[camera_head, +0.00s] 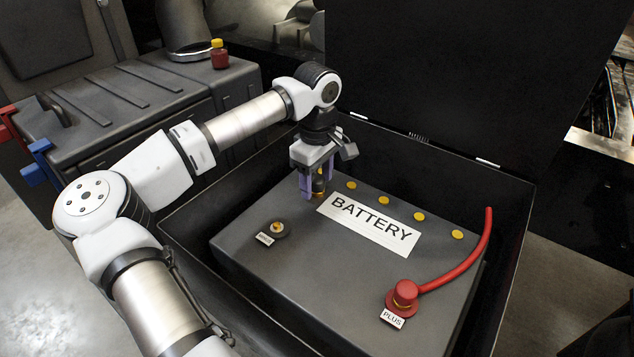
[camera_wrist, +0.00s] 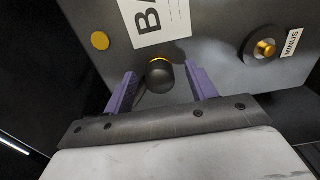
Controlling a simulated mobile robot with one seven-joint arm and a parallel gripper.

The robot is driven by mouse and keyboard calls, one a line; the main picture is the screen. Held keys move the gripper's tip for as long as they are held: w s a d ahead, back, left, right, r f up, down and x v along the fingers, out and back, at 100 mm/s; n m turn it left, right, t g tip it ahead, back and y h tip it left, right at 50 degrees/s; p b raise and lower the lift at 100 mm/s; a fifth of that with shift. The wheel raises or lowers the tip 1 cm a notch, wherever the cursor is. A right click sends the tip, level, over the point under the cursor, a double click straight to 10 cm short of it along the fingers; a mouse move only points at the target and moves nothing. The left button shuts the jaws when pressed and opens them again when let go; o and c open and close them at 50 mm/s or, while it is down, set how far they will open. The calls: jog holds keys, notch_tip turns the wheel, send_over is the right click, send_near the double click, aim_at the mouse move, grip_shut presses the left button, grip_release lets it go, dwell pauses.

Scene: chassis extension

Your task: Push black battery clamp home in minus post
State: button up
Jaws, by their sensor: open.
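The battery (camera_head: 345,260) sits in a dark open box. Its minus post (camera_head: 277,228), a brass stub in a round base beside the MINUS label, is bare; it also shows at the upper right of the wrist view (camera_wrist: 265,48). The black clamp (camera_wrist: 160,78), a rounded black piece with a gold band, is between my purple fingers. My gripper (camera_head: 318,190) points down over the battery's back left part, behind and right of the minus post. It is open, with a gap on each side of the clamp in the wrist view. The clamp is mostly hidden by the fingers in the head view.
A red clamp (camera_head: 404,294) with a red cable sits on the plus post at front right. Yellow caps (camera_head: 420,216) run along the back of the battery. The box walls (camera_head: 515,240) surround it, and the raised lid (camera_head: 450,70) stands behind.

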aim_at(317, 177)
jog(key=shift+f, duration=0.1)
jog(key=shift+c, duration=0.3)
jog(key=c, duration=1)
jog(key=shift+o, duration=0.2)
notch_tip(317, 177, up, 20)
jog(key=s+a+f+b, duration=0.1)
jog(key=s+a+f, duration=0.1)
jog(key=s+f, duration=0.1)
jog(key=s+a+f+b, duration=0.1)
jog(key=s+a+f, duration=0.2)
jog(key=s+f, duration=0.1)
jog(key=s+a+f+b, duration=0.1)
jog(key=s+a+f, duration=0.1)
jog(key=f, duration=0.3)
jog(key=shift+s+a+f+b, duration=0.1)
jog(key=shift+s+a+b, duration=0.1)
jog(key=shift+s, duration=0.2)
jog(key=shift+s+a+b, duration=0.1)
jog(key=shift+s+b, duration=0.1)
jog(key=shift+s, duration=0.2)
